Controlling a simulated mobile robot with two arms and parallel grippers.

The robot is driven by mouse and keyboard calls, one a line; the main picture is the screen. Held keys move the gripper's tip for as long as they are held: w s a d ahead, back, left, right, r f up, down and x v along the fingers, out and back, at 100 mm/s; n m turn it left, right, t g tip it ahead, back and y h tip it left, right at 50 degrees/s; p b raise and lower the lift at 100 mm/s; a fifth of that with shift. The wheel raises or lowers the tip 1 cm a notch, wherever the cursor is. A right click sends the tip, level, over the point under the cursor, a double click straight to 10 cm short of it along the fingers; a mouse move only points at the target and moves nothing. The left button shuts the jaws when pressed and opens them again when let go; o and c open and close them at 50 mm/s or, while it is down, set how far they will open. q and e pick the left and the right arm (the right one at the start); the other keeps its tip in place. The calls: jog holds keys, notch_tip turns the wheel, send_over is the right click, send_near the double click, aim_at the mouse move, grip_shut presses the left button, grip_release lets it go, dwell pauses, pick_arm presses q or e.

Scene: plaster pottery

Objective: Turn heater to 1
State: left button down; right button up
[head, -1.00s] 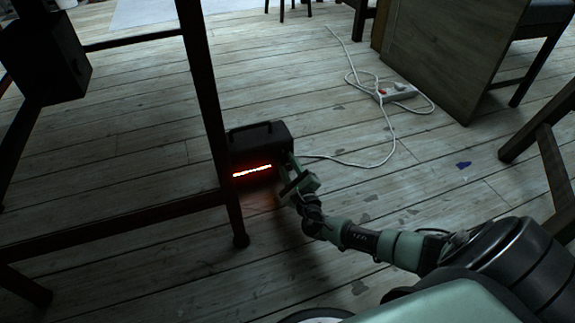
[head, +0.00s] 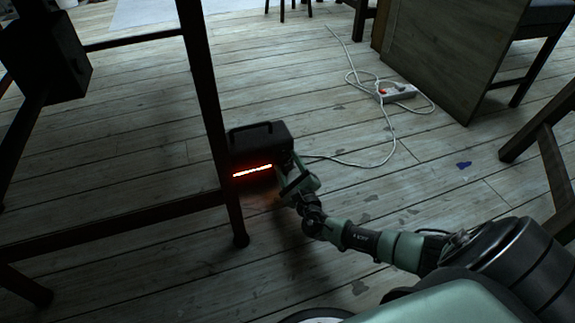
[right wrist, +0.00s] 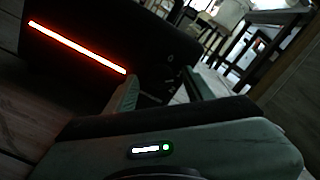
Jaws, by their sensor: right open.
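The heater (head: 262,140) is a black box with a handle on top, standing on the floor just behind a dark table leg. An orange-red bar glows along its front, and it also shows in the right wrist view (right wrist: 82,66). My right gripper (head: 284,166) is at the heater's right end, low in front of it. Small pale marks show there, but the dial setting is too dark to read. My left gripper is out of view.
The dark table frame (head: 205,95) stands directly left of the heater. A white cable (head: 350,164) runs from the heater to a power strip (head: 396,91) at the back right. The wooden floor right of the heater is mostly clear.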

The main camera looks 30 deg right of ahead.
jog(key=p+v, duration=0.4)
jog(key=v, duration=0.3)
jog(key=shift+s+a, duration=0.15)
jog(key=shift+s, duration=0.25)
jog(key=shift+s, duration=0.1)
